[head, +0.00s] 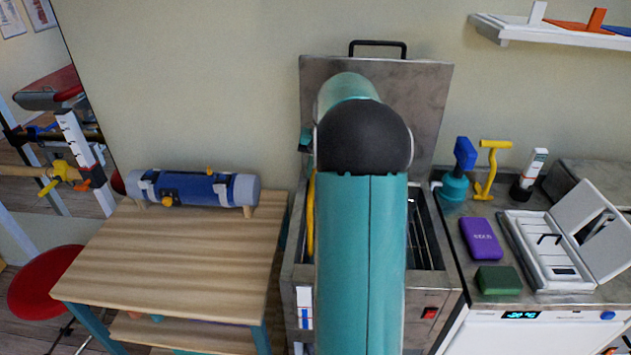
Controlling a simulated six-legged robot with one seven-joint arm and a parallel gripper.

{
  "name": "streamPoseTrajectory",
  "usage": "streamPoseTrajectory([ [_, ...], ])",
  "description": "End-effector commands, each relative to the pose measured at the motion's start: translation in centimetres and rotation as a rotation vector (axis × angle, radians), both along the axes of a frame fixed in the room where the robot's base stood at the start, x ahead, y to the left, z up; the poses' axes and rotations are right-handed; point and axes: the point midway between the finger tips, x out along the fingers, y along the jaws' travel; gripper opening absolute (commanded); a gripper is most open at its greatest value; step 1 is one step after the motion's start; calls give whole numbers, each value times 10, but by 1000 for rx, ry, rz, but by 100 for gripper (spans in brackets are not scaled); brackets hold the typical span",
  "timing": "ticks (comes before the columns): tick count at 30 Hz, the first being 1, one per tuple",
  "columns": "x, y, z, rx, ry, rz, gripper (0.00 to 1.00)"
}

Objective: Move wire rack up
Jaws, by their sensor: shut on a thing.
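A steel tank (447,290) stands in the middle with its lid (430,95) raised against the wall. Thin metal wires of the wire rack (424,235) show inside the tank opening, to the right of my arm. My arm reaches forward over the tank and covers most of the opening and most of the rack. My gripper is hidden behind my own arm, so its contact with the rack cannot be seen. I cannot tell whether the rack is raised or seated.
A wooden table (180,255) with a blue roller device (190,187) stands left. A counter on the right holds a purple box (481,241), a green box (499,280), a white open case (545,250) and upright tools. A yellow strip (310,215) shows at the tank's left.

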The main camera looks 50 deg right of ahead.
Motion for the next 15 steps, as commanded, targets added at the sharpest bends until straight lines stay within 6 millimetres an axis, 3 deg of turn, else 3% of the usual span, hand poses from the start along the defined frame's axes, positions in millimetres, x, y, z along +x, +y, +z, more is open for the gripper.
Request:
streamPoseTrajectory([
  [13,1,-1,10,-6,-6,-2,0],
  [14,1,-1,11,-6,-6,-1,16],
  [15,1,-1,11,-7,-7,-2,24],
])
